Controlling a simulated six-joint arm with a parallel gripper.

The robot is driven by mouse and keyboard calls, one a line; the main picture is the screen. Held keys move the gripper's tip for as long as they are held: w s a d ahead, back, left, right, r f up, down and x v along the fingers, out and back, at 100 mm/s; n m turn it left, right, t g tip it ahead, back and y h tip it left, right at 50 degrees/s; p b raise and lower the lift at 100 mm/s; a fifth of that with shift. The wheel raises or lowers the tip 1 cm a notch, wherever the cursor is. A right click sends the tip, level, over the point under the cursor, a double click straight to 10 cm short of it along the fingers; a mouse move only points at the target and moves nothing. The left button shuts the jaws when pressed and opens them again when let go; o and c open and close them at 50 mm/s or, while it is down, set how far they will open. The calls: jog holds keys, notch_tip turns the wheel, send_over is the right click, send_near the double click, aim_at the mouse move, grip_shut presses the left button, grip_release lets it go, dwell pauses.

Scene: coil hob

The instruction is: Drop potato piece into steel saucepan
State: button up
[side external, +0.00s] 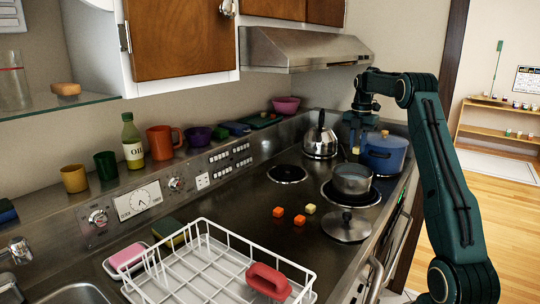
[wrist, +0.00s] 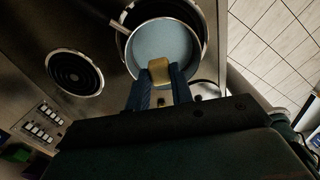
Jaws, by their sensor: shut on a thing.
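My gripper (side external: 356,145) is shut on a pale yellow potato piece (side external: 356,151), held above the steel saucepan (side external: 352,183) in the side view. In the wrist view the potato piece (wrist: 159,70) sits between the two blue fingertips of my gripper (wrist: 160,82). It overlaps the near part of the saucepan's opening there. The saucepan (wrist: 150,40) has a pale blue inside, and its handle points to the upper left in the wrist view. The saucepan stands on a coil burner. Its near rim is partly hidden by my fingers in the wrist view.
A blue lidded pot (side external: 388,160) stands just behind and right of the saucepan. A kettle (side external: 320,142) stands farther back. A steel lid (side external: 346,226), two orange cubes (side external: 299,219) and a yellow cube (side external: 310,208) lie in front. A range hood (side external: 305,50) hangs overhead.

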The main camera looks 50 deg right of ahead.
jog(key=shift+f, duration=2)
jog(key=o, duration=1)
jog(key=shift+o, duration=0.2)
jog(key=shift+r, duration=0.15)
notch_tip(320, 180, up, 14)
jog(key=shift+f, duration=0.25)
